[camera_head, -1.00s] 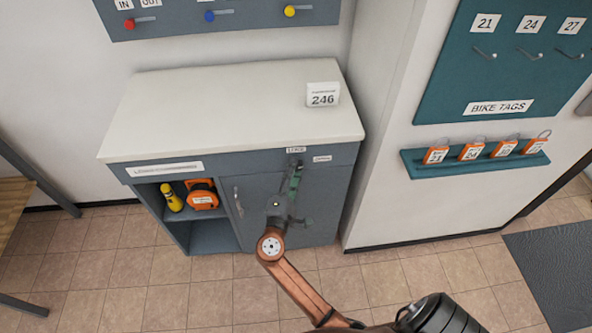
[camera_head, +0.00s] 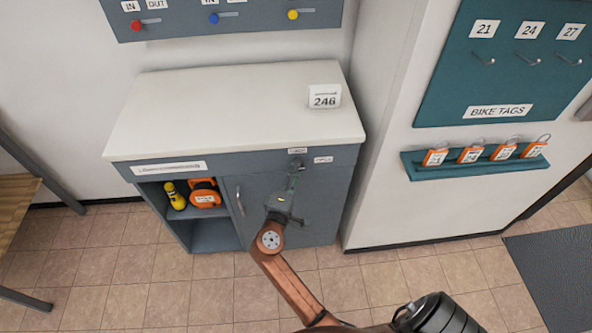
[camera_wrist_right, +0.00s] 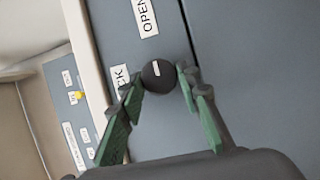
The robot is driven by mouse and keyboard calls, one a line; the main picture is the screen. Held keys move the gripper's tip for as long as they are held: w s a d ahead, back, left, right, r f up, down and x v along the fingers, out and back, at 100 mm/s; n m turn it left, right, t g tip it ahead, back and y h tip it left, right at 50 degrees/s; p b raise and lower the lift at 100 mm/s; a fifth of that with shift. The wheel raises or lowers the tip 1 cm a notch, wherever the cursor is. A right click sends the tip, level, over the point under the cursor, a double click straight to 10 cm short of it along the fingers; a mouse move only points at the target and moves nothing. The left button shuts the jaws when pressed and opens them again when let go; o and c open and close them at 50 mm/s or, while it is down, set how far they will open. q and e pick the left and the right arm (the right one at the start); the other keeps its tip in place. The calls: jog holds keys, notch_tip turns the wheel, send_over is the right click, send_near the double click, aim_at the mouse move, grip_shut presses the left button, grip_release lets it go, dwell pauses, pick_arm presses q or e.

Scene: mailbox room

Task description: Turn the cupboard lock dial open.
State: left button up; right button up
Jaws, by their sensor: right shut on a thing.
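The dark round lock dial (camera_head: 297,164) is on the cupboard's (camera_head: 330,185) upper front edge, under the LOCK label (camera_head: 297,151) and left of the OPEN label (camera_head: 323,159). In the right wrist view the dial (camera_wrist_right: 158,75) shows a short white mark pointing towards the top of the picture, on the side of the OPEN label (camera_wrist_right: 146,17); the LOCK label (camera_wrist_right: 120,80) is partly covered by a finger. My right gripper (camera_wrist_right: 160,82) is shut on the dial, with a green-padded finger on each side. My left gripper is out of view.
The cupboard has a door handle (camera_head: 240,200) and an open shelf (camera_head: 212,235) with a yellow item and an orange item at left. A wall with a teal tag shelf (camera_head: 475,162) is at right.

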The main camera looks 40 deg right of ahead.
jog(key=shift+f, duration=0.1)
jog(key=o, duration=1.2)
jog(key=shift+c, duration=0.2)
